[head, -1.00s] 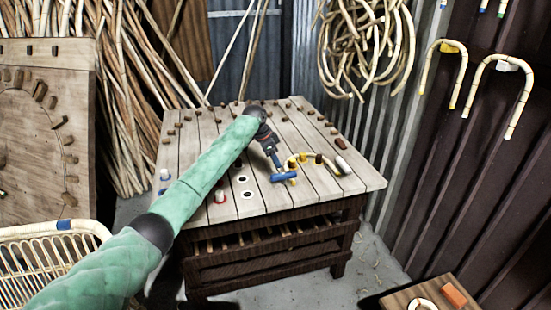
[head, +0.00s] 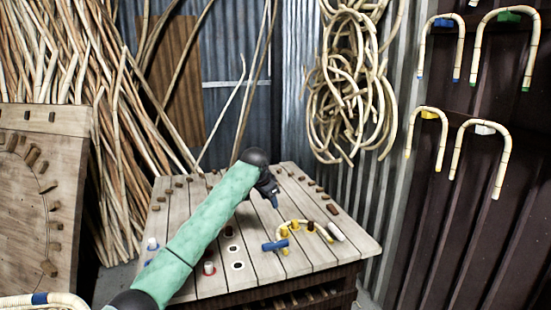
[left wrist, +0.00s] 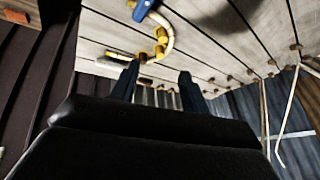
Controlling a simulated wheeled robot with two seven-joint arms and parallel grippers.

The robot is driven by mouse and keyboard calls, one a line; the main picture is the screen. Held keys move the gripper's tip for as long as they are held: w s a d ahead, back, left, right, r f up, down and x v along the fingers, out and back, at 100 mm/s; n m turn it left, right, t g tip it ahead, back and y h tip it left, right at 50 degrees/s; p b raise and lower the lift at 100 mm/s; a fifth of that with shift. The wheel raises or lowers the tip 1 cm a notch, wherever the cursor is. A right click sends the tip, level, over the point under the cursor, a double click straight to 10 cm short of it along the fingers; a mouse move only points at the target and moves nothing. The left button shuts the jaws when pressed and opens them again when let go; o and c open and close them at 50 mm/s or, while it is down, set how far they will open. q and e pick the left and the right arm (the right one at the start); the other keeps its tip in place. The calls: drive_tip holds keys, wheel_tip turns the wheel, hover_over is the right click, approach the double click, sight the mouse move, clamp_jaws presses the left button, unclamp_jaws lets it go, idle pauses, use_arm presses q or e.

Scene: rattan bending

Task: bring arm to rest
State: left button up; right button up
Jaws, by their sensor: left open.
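My left arm reaches in from the lower left over the wooden peg table (head: 195,215). My left gripper (head: 275,204) is above the table top, with its dark fingers pointing down. In the left wrist view the gripper (left wrist: 158,85) shows two fingers apart with nothing between them. A curved rattan piece (head: 298,224) lies bent around yellow pegs on the table, to the right of and nearer than the gripper. A blue clamp-like piece (head: 275,246) sits at its left end and a white piece (head: 337,232) at its right end. My right gripper is not in view.
Wooden pegs line the table's edges. White pegs with blue (head: 151,244) and red (head: 209,268) rings stand at the table's left. Bent rattan hoops (head: 500,45) hang on the right wall, and a rattan coil (head: 350,90) hangs behind. A pegged board (head: 40,200) stands at left.

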use_arm(q)
drive_tip(key=s+r+n+t, duration=0.1)
drive_tip(key=s+r+t, duration=0.1)
drive_tip(key=s+r, duration=0.35)
drive_tip(key=s+a+f+n+t, duration=0.2)
drive_tip(key=s, duration=0.7)
drive_tip(key=s+a+f+n+g, duration=0.1)
drive_tip(key=s+a+f+g, duration=0.1)
drive_tip(key=s+f, duration=1.1)
drive_tip(key=s+a+f+n+g, duration=0.2)
drive_tip(key=s+a+f, duration=0.3)
drive_tip(key=s+f, duration=0.8)
drive_tip(key=s+a+f+n+g+y, duration=0.1)
drive_tip(key=s+f, duration=1.2)
drive_tip(key=s, duration=1.4)
drive_tip(key=a+n+g, duration=0.1)
drive_tip(key=a+g, duration=0.1)
drive_tip(key=a, duration=0.1)
drive_tip(key=shift+s+a+f+g, duration=0.15)
drive_tip(key=shift+s+a+g, duration=0.1)
drive_tip(key=shift+s+g, duration=0.05)
